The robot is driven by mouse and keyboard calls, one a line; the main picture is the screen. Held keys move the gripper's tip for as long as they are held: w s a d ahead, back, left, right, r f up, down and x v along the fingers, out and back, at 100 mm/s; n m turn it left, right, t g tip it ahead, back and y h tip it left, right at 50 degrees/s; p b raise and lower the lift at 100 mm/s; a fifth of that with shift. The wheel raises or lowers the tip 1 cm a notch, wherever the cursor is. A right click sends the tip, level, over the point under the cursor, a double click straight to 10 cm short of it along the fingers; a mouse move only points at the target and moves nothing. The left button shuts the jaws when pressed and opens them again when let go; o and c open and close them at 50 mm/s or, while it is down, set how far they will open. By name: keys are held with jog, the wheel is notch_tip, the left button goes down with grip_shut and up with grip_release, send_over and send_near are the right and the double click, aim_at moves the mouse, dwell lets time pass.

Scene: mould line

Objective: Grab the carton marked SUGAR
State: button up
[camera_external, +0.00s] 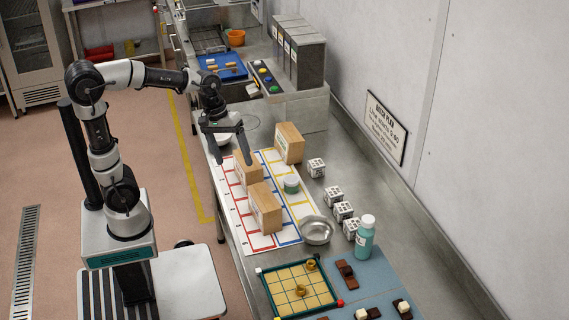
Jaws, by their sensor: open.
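Three brown cartons stand on the steel bench. One carton (290,143) is at the back, one carton (250,173) is at the left and one carton (265,210) is nearer the front. Pale labels show on their sides, but the print is too small to read, so I cannot tell which is marked SUGAR. My gripper (231,160) is open and points down by the left carton, with a finger overlapping its top in the picture. I cannot tell whether they touch. Nothing shows between the fingers.
A metal bowl (317,230), a teal bottle (364,240) and several patterned cubes (316,167) stand to the right. A wall rises behind the bench.

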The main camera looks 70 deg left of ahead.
aim_at(263, 193)
jog(key=w+a+f+n+h, duration=0.1)
jog(key=w+a+f+n, duration=0.1)
jog(key=w+f+n, duration=0.1)
jog(key=w+a+f+n+g, duration=0.1)
jog(key=w+a+f+n, duration=0.1)
jog(key=w+f+n, duration=0.1)
jog(key=w+a+f+n+h, duration=0.1)
jog(key=w+a+f+n, duration=0.1)
jog(key=f, duration=0.3)
jog(key=shift+w+a+n+g+h, duration=0.1)
jog(key=shift+w+n+g+h, duration=0.25)
jog(key=shift+w+n, duration=0.4)
jog(key=x, duration=1.1)
jog(key=shift+f, duration=0.25)
jog(key=x, duration=0.4)
jog(key=shift+d+f, duration=0.2)
jog(key=shift+d, duration=0.2)
jog(key=shift+d+f, duration=0.2)
jog(key=shift+f, duration=0.3)
jog(key=shift+f, duration=0.25)
jog(key=shift+c, duration=0.6)
jog(key=c, duration=1.5)
